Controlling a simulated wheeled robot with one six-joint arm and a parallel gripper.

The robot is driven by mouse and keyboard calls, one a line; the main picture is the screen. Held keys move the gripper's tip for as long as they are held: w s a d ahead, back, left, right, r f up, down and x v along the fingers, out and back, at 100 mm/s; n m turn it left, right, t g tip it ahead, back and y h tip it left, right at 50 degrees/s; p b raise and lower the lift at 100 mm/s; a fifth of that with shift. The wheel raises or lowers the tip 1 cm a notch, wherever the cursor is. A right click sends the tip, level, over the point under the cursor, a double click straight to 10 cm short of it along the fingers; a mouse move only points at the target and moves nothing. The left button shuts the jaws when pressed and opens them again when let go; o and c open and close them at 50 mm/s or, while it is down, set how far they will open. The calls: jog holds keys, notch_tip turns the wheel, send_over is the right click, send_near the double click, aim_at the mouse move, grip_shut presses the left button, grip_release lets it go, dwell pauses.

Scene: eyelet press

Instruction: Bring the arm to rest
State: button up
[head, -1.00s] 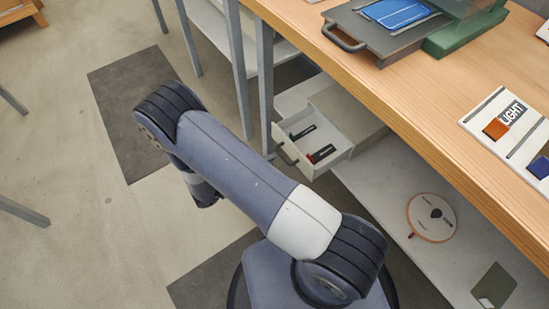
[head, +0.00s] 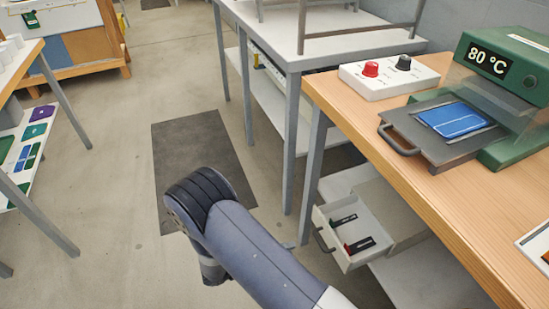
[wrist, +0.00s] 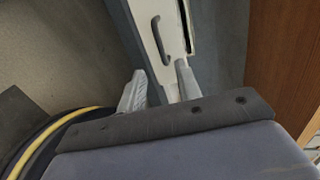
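My arm (head: 240,245) reaches from the bottom edge of the head view up to a bent dark joint, beside the wooden bench. My gripper (wrist: 160,88) shows in the wrist view with its two pale fingers apart and nothing seen between them. The gripper's fingers do not show in the head view. In the wrist view a pale drawer front with a grey handle (wrist: 158,40) lies beyond the fingers; I cannot tell the exact gap.
An open drawer (head: 375,232) with two dark labelled items juts out under the wooden bench (head: 420,190). The bench carries a green press (head: 505,55) reading 80 °C, a blue piece on a grey plate, and a white knob box (head: 388,86).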

aim_at(318, 241)
jog(key=shift+b+x, duration=0.45)
jog(key=shift+x, duration=5.1)
jog(key=shift+r, duration=0.15)
